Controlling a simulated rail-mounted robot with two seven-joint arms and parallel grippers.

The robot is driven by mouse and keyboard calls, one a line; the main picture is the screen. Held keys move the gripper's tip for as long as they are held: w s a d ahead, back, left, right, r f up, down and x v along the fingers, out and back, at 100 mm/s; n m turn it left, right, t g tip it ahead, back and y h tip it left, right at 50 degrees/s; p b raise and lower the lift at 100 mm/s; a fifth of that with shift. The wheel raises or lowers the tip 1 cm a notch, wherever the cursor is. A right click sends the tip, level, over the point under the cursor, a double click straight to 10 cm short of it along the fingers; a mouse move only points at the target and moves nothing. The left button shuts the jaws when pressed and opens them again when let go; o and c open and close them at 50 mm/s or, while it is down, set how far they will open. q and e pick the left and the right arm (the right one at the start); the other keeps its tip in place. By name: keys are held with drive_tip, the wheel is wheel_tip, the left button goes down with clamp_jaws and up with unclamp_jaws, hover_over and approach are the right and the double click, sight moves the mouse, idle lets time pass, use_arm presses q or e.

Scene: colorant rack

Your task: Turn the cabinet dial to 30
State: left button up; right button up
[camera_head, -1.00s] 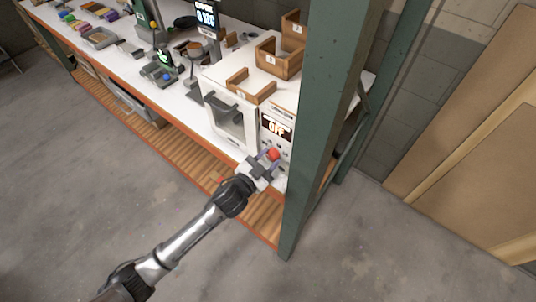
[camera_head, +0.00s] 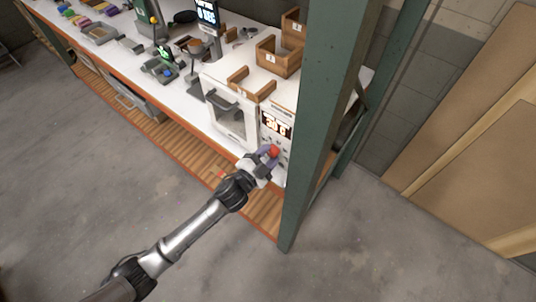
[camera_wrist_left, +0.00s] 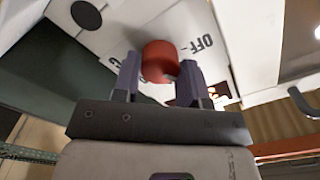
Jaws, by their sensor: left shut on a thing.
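The white cabinet (camera_head: 232,118) stands on the bench beside the green post, with its door shut. Its small display (camera_head: 276,125) is lit with orange characters that seem to read 30 C, though they are small. The red dial (camera_head: 273,151) is on the front panel below the display. My left gripper (camera_head: 268,155) is shut on the dial. In the left wrist view the red dial (camera_wrist_left: 160,61) sits between the two fingers of my left gripper (camera_wrist_left: 160,78), with OFF printed on the panel beside it. My right gripper is not in view.
A green post (camera_head: 317,120) rises close to the right of the cabinet. Wooden boxes (camera_head: 278,57) stand on the cabinet's top. A scale display, bowls and trays (camera_head: 101,34) fill the bench to the left. The floor in front is clear.

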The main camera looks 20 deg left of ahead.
use_arm(q)
drive_tip(key=o, duration=0.9)
drive_tip(key=shift+s, duration=0.15)
drive_tip(key=v, duration=1.3)
drive_tip(key=shift+s+a, duration=0.15)
drive_tip(key=shift+s, duration=0.1)
